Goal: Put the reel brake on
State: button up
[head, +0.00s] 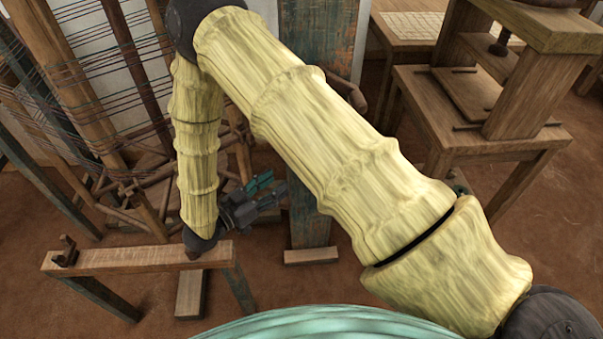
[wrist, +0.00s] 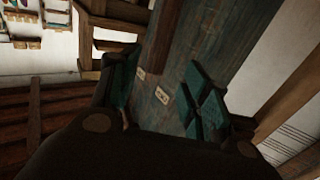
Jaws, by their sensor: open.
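My gripper (head: 262,190) is open and empty. Its teal fingertips point right, toward a worn teal upright board (head: 310,215) on a wooden foot. In the wrist view the open fingers (wrist: 165,92) face the board's surface. The board bears two small pale labels (wrist: 161,94), too small to read. A dark wooden bar (wrist: 160,38) runs along the board near the labels. I cannot tell for sure whether this bar is the reel brake. My arm hides the middle of the board in the head view. I see no contact between the fingers and the bar.
A wooden frame wound with red and blue threads (head: 90,65) stands at left. A low wooden bench (head: 140,258) is below my gripper. A wooden stand with a press-like top (head: 480,140) is at right. Brown floor (head: 350,285) is open right of the board's foot.

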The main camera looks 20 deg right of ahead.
jog(key=x, duration=1)
jog(key=shift+d, duration=0.35)
jog(key=shift+c, duration=0.5)
grip_shut()
